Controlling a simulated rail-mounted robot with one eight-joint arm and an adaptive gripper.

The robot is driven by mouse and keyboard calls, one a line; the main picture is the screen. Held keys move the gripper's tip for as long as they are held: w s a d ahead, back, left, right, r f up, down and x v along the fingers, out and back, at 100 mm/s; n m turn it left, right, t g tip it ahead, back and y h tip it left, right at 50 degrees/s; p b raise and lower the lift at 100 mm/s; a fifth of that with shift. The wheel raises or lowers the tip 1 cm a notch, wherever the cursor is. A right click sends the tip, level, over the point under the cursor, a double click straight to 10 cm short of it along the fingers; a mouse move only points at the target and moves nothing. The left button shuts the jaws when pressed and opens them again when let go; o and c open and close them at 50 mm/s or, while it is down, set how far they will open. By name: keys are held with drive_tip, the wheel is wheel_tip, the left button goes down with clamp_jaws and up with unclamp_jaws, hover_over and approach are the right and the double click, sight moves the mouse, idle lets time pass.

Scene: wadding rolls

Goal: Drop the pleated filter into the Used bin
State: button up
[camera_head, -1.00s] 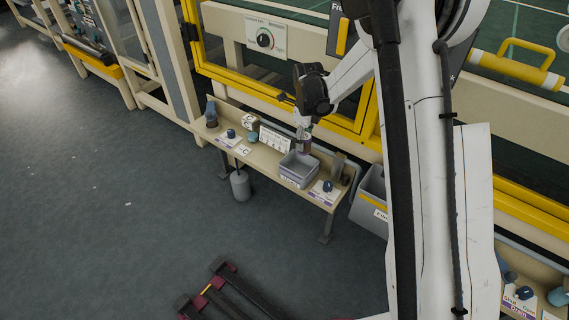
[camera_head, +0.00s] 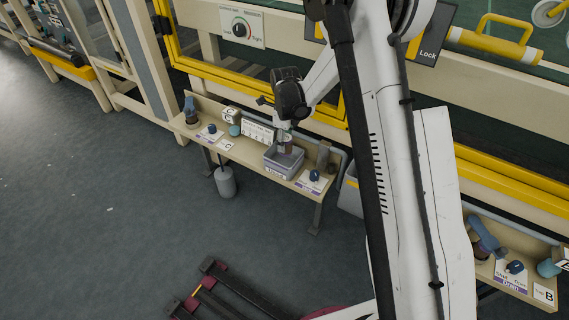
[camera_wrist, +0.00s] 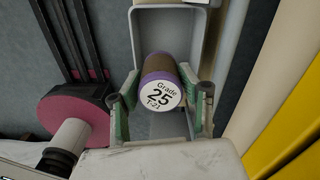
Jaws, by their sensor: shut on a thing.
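The pleated filter (camera_wrist: 160,88) is a short brown cylinder with a purple rim and a white end label reading "Grade 25 T-21". My gripper (camera_wrist: 161,103) is shut on it, with a green-padded finger on each side. In the head view my gripper (camera_head: 285,132) points down over a small grey open bin (camera_head: 270,164) on the shelf. The filter's lower end (camera_head: 285,147) appears at or just above the bin's opening; I cannot tell how deep it is. The grey bin wall (camera_wrist: 139,45) also shows behind the filter in the wrist view. The bin's front label is too small to read surely.
The cream shelf (camera_head: 243,153) also bears blue knobs (camera_head: 315,175), sign cards and small fittings. A larger grey bin (camera_head: 350,195) stands right of it, partly behind my arm. A yellow-framed machine (camera_head: 215,75) rises behind. A grey cylinder (camera_head: 225,182) hangs below.

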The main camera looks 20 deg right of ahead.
drive_tip(key=o, duration=1.3)
drive_tip(key=shift+c, duration=0.2)
wheel_tip(320, 180, up, 12)
